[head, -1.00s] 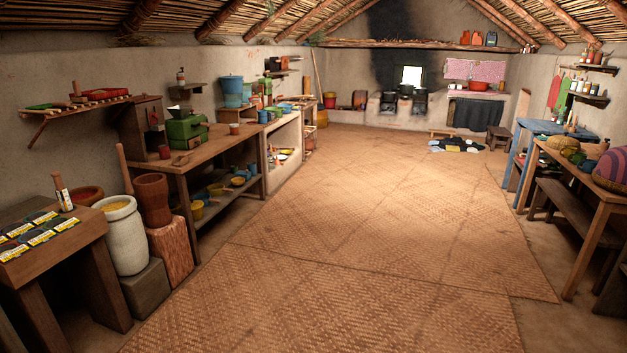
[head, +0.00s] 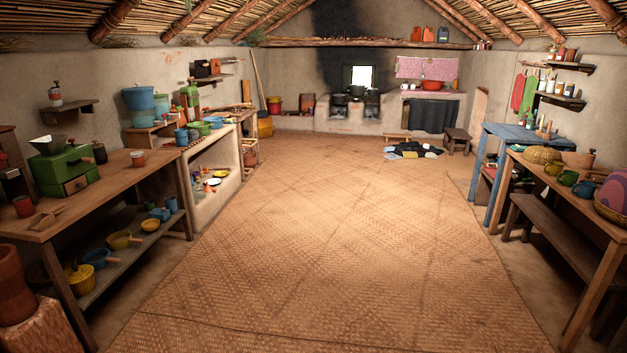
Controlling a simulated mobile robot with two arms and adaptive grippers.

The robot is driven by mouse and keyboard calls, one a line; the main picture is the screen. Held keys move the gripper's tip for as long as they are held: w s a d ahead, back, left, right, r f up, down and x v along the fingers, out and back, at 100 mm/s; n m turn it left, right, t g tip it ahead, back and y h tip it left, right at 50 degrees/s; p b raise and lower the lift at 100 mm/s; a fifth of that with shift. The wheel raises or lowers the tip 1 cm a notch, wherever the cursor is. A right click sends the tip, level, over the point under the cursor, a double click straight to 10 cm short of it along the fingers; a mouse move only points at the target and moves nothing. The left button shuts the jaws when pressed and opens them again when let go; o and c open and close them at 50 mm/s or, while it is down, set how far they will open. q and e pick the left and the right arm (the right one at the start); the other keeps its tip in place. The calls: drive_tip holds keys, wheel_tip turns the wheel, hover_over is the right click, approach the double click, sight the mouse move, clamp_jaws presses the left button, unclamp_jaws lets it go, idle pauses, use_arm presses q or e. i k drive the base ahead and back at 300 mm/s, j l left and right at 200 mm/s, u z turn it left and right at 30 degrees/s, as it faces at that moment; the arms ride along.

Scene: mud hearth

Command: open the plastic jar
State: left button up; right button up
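I cannot pick out the plastic jar for certain. Several small jars and bottles (head: 559,87) stand on a shelf high on the right wall, too small to tell their material or lids. Neither of my grippers is in view.
A wide woven mat (head: 330,235) covers the clear middle floor. The long wooden table (head: 120,178) lines the left. A bench (head: 560,235), a wooden table (head: 606,208) and a blue table (head: 520,131) line the right. Cloths (head: 412,151) lie on the floor farther back.

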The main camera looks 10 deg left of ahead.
sight(138, 162)
drive_tip(key=i+u, duration=0.25)
drive_tip(key=i, duration=0.25)
drive_tip(key=i+u, duration=0.25)
drive_tip(key=i, duration=0.3)
drive_tip(key=i+l+u, duration=0.25)
drive_tip(key=i, duration=0.25)
drive_tip(key=i+l+u, duration=0.2)
drive_tip(key=i, duration=0.3)
drive_tip(key=i+u, duration=0.5)
drive_tip(key=i, duration=2.25)
